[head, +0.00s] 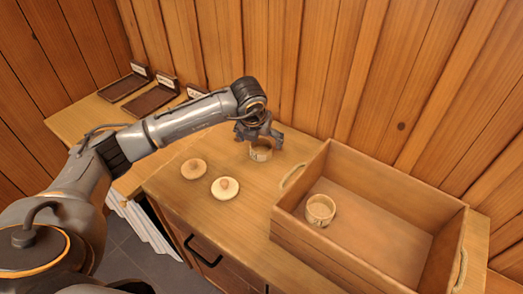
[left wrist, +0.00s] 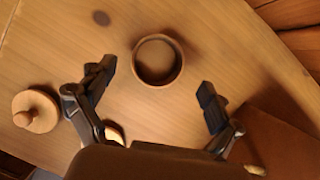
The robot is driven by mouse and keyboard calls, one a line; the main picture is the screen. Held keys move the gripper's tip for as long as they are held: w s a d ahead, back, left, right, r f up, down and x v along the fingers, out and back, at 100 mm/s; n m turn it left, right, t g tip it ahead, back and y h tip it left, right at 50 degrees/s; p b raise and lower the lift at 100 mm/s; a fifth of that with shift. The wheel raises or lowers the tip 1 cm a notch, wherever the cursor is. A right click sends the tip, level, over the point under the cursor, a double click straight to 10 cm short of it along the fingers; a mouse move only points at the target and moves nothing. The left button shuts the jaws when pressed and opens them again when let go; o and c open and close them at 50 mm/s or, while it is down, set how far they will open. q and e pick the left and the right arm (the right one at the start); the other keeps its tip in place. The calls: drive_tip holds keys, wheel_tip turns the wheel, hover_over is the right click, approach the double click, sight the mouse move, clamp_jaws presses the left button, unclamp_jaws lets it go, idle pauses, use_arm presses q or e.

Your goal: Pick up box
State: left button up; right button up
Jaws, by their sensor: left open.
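A small round open wooden box (head: 261,151) stands upright on the wooden table top, left of the crate. My left gripper (head: 260,139) is above it, fingers spread and pointing down. In the left wrist view the round box (left wrist: 158,60) shows its hollow inside, a little beyond the line between the fingertips (left wrist: 154,82). Nothing is held. A second round box (head: 320,210) stands inside the large wooden crate (head: 385,183). My right gripper is not in view.
Two round wooden lids lie on the table: a tan one (head: 194,169) and a paler knobbed one (head: 225,188). The crate has rope handles and fills the table's right part. Dark trays (head: 150,100) lie at the far left. A plank wall stands behind.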

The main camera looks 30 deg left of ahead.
sight(263, 150)
use_arm(q)
drive_tip(key=p+x, duration=0.1)
drive_tip(key=x, duration=0.4)
drive_tip(key=shift+a+f, duration=0.1)
drive_tip(key=shift+a, duration=0.05)
drive_tip(key=shift+c, duration=0.2)
drive_tip(key=c, duration=1)
